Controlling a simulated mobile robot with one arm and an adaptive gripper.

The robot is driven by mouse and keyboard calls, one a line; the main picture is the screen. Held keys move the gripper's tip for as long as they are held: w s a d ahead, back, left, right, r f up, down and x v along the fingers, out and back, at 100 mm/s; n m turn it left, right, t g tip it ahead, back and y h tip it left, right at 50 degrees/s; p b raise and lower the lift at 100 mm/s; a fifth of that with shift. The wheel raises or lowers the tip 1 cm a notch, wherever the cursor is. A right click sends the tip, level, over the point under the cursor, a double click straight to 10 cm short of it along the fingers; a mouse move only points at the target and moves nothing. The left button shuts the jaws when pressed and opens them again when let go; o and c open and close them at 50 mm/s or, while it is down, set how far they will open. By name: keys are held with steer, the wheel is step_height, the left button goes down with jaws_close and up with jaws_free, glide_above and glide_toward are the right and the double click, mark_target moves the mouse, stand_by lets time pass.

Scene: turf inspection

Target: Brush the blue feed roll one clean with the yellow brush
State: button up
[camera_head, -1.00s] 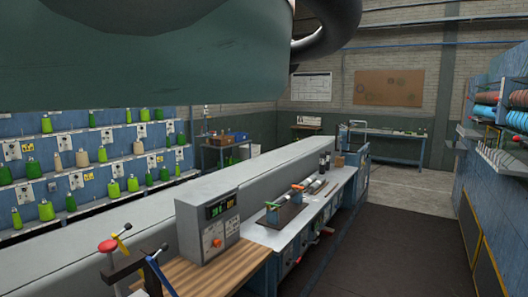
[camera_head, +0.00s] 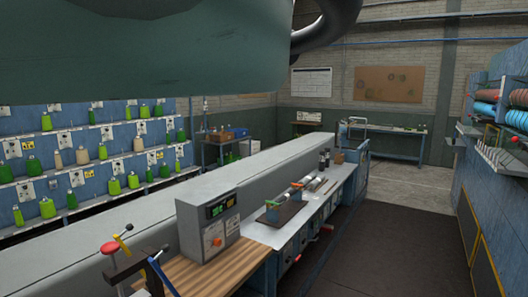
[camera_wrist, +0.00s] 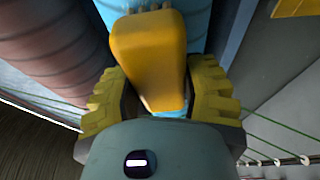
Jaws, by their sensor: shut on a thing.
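My gripper (camera_wrist: 157,88) is shut on the yellow brush (camera_wrist: 150,50) in the wrist view, with a ribbed yellow finger on each side of it. The brush's bristles (camera_wrist: 155,8) point to the top of the view. They lie over a light blue roll (camera_wrist: 196,25), which is mostly hidden behind the brush. I cannot tell whether the bristles touch it. I cannot tell which is feed roll one. The gripper's fingers are outside that view.
A reddish-brown roll (camera_wrist: 62,50) lies left of the blue one in the wrist view. Thin green strands (camera_wrist: 268,122) run at the lower right. A long bench (camera_head: 260,236) with a control box (camera_head: 208,226) stands in the middle of the head view. Dark floor (camera_head: 395,235) is clear.

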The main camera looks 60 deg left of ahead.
steer(key=shift+s+d+r+p, duration=0.1)
steer(key=shift+s+d+p, duration=0.2)
steer(key=shift+s, duration=0.25)
steer(key=shift+s+d+r+p, duration=0.1)
steer(key=shift+s+d+p, duration=0.1)
steer(key=shift+s+p, duration=0.25)
steer(key=shift+s+f, duration=0.2)
steer(key=shift+s, duration=0.25)
steer(key=shift+s+d+r+p, duration=0.15)
steer(key=shift+s+d+p, duration=0.3)
steer(key=shift+s+p, duration=0.35)
steer(key=shift+s+d+p, duration=0.25)
steer(key=shift+s+p, duration=0.05)
steer(key=shift+s, duration=0.3)
steer(key=shift+a, duration=0.1)
steer(key=a, duration=0.1)
steer(key=s+a, duration=0.1)
steer(key=a, duration=0.1)
steer(key=s+a+b, duration=0.1)
steer(key=a, duration=0.1)
steer(key=shift+s+a, duration=0.1)
steer(key=shift+a, duration=0.05)
steer(key=shift+a, duration=0.1)
